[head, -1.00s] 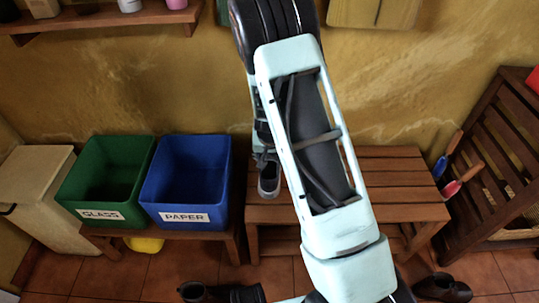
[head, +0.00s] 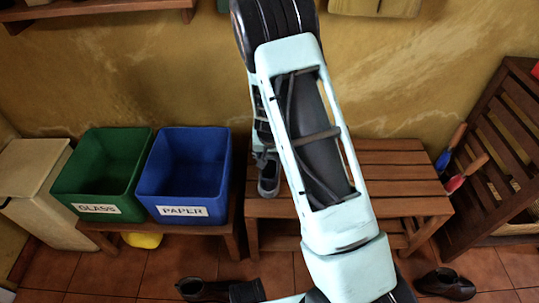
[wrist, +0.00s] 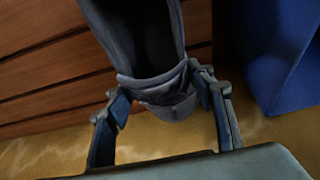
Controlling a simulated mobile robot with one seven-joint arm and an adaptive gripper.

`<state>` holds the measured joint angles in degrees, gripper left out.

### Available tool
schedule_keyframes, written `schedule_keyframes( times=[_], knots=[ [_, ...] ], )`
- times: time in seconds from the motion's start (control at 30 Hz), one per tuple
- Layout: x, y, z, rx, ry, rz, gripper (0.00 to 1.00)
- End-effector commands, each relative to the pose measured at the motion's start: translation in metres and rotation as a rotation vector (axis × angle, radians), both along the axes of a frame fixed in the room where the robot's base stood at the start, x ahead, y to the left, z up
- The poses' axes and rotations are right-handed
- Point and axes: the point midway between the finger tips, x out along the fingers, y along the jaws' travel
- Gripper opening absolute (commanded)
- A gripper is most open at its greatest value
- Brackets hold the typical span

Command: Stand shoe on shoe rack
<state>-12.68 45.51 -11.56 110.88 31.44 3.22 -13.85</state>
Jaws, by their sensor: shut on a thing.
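A dark grey shoe (head: 268,178) hangs in my gripper at the left end of the slatted wooden shoe rack (head: 400,187) in the head view. My gripper (wrist: 163,95) is shut on the shoe's end in the wrist view, one finger on each side. The shoe (wrist: 165,88) is seen from its opening there, with the rack's slats (wrist: 45,70) behind it. My arm hides most of the gripper and the rack's middle in the head view. I cannot tell whether the shoe touches the rack.
A blue PAPER bin (head: 184,178) and a green GLASS bin (head: 103,175) stand on a low bench left of the rack. Dark shoes (head: 205,289) (head: 444,284) lie on the tiled floor. A wooden slatted unit (head: 490,165) stands at right. The rack's right top is clear.

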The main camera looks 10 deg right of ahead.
Motion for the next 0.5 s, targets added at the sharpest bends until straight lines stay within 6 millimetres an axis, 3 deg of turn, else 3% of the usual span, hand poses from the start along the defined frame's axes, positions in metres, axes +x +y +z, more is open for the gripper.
schedule_keyframes(
  times=[0.27, 0.3, 0.5],
  knots=[
    [0.0006, 0.0, -0.0062, 0.0, -0.001, 0.0, 0.19],
    [0.0006, 0.0, -0.0062, 0.0, -0.001, 0.0, 0.51],
    [0.0005, -0.0001, -0.0056, 0.0, -0.001, 0.0, 0.7]
  ],
)
